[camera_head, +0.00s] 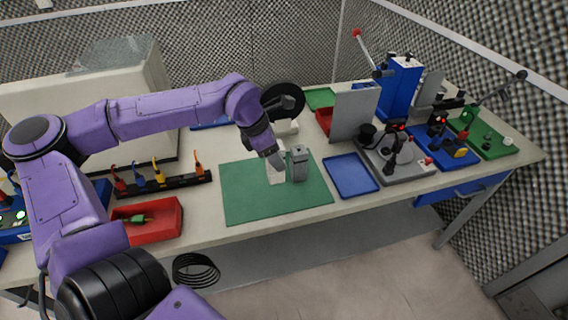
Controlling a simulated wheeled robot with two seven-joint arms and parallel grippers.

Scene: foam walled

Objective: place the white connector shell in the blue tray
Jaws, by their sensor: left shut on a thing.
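The white connector shell (275,174) is at the fingertips of my left gripper (274,158), over the green mat (242,193). The gripper points down and is shut on the shell; its fingers partly hide the shell's top. I cannot tell whether the shell touches the mat. The blue tray (351,176) lies flat just right of the mat and looks empty. My right gripper is not in view.
A grey upright block (299,164) stands on the mat close right of the gripper. A red bin (149,218) holds a green part at left. A tool rack (160,186) stands behind it. A grey fixture (393,160) is right of the tray.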

